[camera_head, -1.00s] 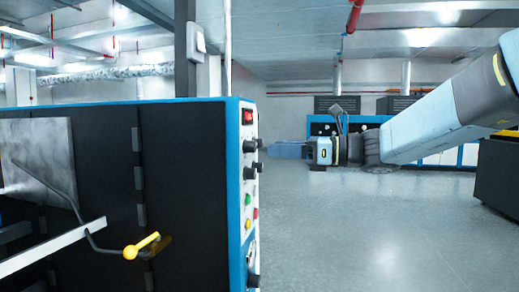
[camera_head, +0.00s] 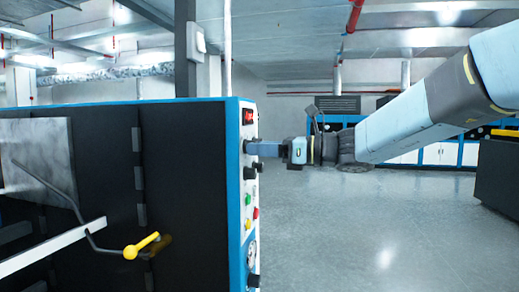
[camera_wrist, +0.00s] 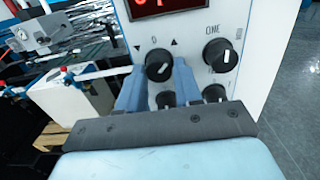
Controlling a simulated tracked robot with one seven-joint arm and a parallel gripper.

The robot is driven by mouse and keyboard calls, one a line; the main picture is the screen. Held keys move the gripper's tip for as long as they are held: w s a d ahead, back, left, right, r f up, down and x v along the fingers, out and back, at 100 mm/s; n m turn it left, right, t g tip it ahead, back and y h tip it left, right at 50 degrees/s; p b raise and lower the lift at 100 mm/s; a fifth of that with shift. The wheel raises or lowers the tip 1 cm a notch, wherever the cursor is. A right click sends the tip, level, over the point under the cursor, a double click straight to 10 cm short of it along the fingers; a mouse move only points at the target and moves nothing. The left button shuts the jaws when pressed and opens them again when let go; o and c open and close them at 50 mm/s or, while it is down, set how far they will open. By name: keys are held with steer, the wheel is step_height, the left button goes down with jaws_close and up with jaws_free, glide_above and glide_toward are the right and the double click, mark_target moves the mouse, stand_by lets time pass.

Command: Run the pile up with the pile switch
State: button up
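The pile switch appears to be the black knob (camera_wrist: 158,65) with a down arrow, a 0 and an up arrow above it, on the white control panel (camera_wrist: 195,25). Its white pointer line looks tilted. My gripper (camera_wrist: 157,80) has its two blue fingers apart, with the knob between the tips in the picture. I cannot tell whether they touch it. In the head view my gripper (camera_head: 254,149) reaches in from the right to the upper knobs and partly hides them.
Another knob (camera_wrist: 222,57) sits close to the right, with more knobs below, partly hidden by the fingers. A red display (camera_head: 248,117) is above. Green, red and yellow buttons and a gauge are lower on the panel. A yellow-handled lever (camera_head: 142,245) is at left.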

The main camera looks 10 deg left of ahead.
steer(key=c, duration=0.6)
steer(key=shift+r, duration=0.1)
steer(key=shift+w+n, duration=0.1)
steer(key=shift+n, duration=4.1)
steer(key=shift+f, duration=0.2)
